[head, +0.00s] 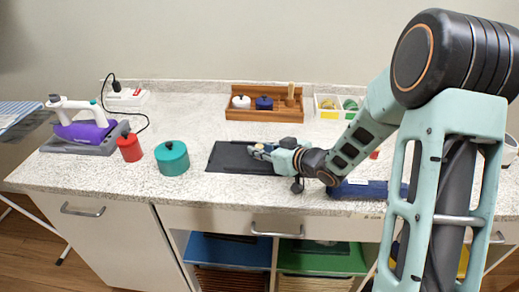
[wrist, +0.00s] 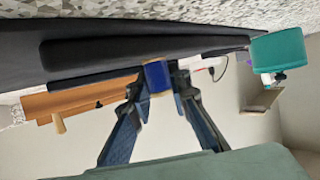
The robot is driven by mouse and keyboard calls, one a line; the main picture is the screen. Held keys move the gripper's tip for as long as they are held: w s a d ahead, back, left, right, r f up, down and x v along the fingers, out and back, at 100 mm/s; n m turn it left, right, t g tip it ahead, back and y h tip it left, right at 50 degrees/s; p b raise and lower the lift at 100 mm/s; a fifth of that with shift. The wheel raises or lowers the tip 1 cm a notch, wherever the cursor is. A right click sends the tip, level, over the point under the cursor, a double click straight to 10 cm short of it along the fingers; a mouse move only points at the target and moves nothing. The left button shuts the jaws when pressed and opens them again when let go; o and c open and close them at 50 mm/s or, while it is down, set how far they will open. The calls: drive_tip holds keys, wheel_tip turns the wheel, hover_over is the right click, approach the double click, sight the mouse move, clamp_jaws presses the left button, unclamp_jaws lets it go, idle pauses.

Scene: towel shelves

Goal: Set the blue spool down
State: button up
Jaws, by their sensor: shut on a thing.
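My gripper (wrist: 160,88) is shut on a blue spool (wrist: 158,78) with tan ends, as the wrist view shows. In the head view my gripper (head: 264,152) reaches low over the black mat (head: 225,160) on the counter. The spool is too small there to make out clearly. The wrist picture is turned over, with the dark mat surface (wrist: 110,25) at the top. I cannot tell whether the spool touches the mat.
A teal pot (head: 172,160) and a red canister (head: 130,149) stand left of the mat. Behind it is a wooden rack (head: 238,115) with a white and a blue container. A purple iron (head: 84,130) sits far left. Dark blue cloth (head: 360,190) lies at the front right.

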drive_tip(key=o, duration=0.8)
drive_tip(key=shift+s+d+r, duration=0.1)
drive_tip(key=shift+d+r, duration=0.05)
drive_tip(key=shift+r, duration=0.1)
drive_tip(key=p+v, duration=0.1)
drive_tip(key=v, duration=1)
drive_tip(key=shift+s+d+p, duration=0.2)
drive_tip(key=shift+s+p, duration=0.1)
drive_tip(key=shift+p, duration=0.1)
